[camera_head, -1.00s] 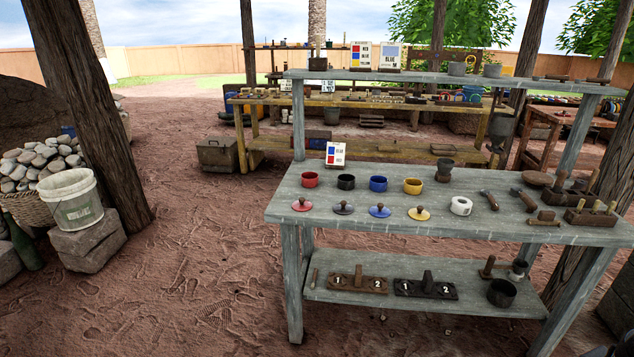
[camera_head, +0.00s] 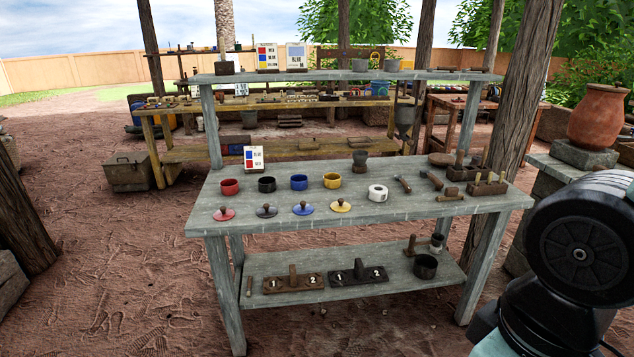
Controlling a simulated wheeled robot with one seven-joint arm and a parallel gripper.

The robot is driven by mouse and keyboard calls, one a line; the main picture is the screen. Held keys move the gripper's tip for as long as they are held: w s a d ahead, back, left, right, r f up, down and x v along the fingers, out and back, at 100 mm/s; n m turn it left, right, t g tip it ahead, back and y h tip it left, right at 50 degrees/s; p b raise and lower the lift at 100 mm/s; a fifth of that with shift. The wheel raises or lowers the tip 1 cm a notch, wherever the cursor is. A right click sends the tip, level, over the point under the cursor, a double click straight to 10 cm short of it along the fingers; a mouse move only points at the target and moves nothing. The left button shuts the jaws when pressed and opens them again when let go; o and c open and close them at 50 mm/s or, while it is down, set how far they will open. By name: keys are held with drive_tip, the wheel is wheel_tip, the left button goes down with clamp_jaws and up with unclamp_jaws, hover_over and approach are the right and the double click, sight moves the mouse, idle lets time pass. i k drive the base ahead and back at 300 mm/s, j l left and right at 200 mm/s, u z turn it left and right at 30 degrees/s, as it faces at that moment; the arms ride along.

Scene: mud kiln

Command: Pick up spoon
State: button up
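I cannot make out a spoon for sure in the head view. A thin upright-looking stick (camera_head: 249,286) lies at the left end of the grey table's lower shelf, too small to identify. The grey wooden table (camera_head: 370,222) stands ahead. It carries red (camera_head: 230,187), black (camera_head: 267,184), blue (camera_head: 299,182) and yellow (camera_head: 332,180) cups, with knobbed lids in front of them. Part of my arm shows at the lower right; my gripper is out of view.
Two numbered blocks (camera_head: 293,283) and a dark pot (camera_head: 425,266) are on the lower shelf. A clay jar (camera_head: 598,116) stands on a stone block at the right. A tree trunk post (camera_head: 510,130) rises behind the table's right end. Open dirt ground (camera_head: 110,270) lies to the left.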

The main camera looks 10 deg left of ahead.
sight(398, 177)
drive_tip(key=i+l+u, duration=0.35)
drive_tip(key=i, duration=0.25)
drive_tip(key=i+l+u, duration=0.35)
drive_tip(key=i+l, duration=0.2)
drive_tip(key=l, duration=0.15)
drive_tip(key=i+l+u, duration=0.35)
drive_tip(key=l, duration=0.4)
drive_tip(key=i, duration=0.1)
